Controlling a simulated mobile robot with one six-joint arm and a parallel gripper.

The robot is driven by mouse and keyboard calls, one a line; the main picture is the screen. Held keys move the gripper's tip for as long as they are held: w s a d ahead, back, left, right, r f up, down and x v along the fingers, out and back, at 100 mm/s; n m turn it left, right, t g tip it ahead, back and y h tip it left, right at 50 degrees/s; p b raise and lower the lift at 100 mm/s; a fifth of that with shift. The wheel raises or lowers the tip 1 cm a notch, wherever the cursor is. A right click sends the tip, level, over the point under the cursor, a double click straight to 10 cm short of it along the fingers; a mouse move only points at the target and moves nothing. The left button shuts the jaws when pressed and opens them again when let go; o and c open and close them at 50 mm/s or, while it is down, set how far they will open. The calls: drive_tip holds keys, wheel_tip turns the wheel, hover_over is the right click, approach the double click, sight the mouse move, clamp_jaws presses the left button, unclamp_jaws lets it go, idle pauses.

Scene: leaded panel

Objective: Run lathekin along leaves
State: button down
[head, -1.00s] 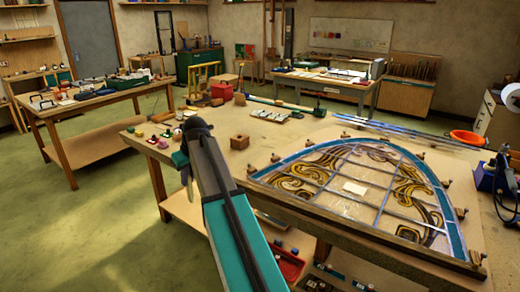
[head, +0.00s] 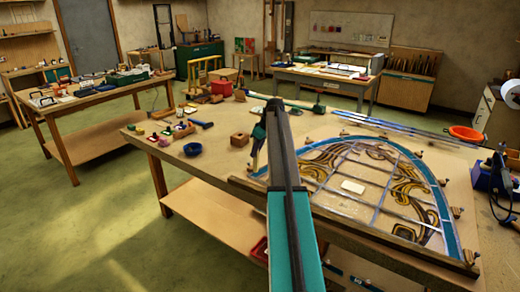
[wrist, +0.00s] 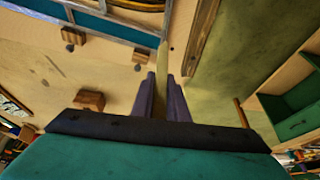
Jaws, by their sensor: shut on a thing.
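My gripper (head: 258,138) is at the left corner of the leaded panel, pointing down over the bench. In the wrist view its two fingers (wrist: 167,98) are shut on a thin pale wooden stick, the lathekin (wrist: 162,68). The lathekin also shows below the gripper in the head view (head: 255,154). The arched panel (head: 376,190) has a blue border, lead lines and brown-yellow scrollwork. A strip of its edge shows in the wrist view (wrist: 115,28). I cannot tell whether the lathekin's tip touches it. My arm hides part of the panel's left side.
Small wooden blocks (head: 455,212) stand around the panel. A wooden batten (head: 345,228) runs along its front. Long lead strips (head: 390,130) and an orange bowl (head: 466,134) are behind.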

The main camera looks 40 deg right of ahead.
sight(258, 156)
drive_tip(key=shift+s+d, duration=0.1)
drive_tip(key=shift+d, duration=0.5)
drive_tip(key=shift+f, duration=0.15)
drive_tip(key=shift+f+b, duration=0.55)
drive_tip(key=shift+f, duration=0.8)
drive_tip(key=s+d, duration=0.3)
drive_tip(key=s, duration=1)
drive_tip(key=s+d+p, duration=0.1)
drive_tip(key=s+d, duration=0.2)
drive_tip(key=s, duration=0.9)
drive_tip(key=shift+s+d+f+p, duration=0.2)
drive_tip(key=shift+s+p, duration=0.1)
drive_tip(key=shift+s, duration=0.05)
drive_tip(key=shift+s+f, duration=0.1)
drive_tip(key=shift+f, duration=0.25)
idle(1.4)
drive_tip(key=shift+w+a+b, duration=0.15)
drive_tip(key=shift+w+b, duration=0.05)
drive_tip(key=shift+w, duration=0.35)
drive_tip(key=shift+w+a+b, duration=0.15)
drive_tip(key=shift+w, duration=0.35)
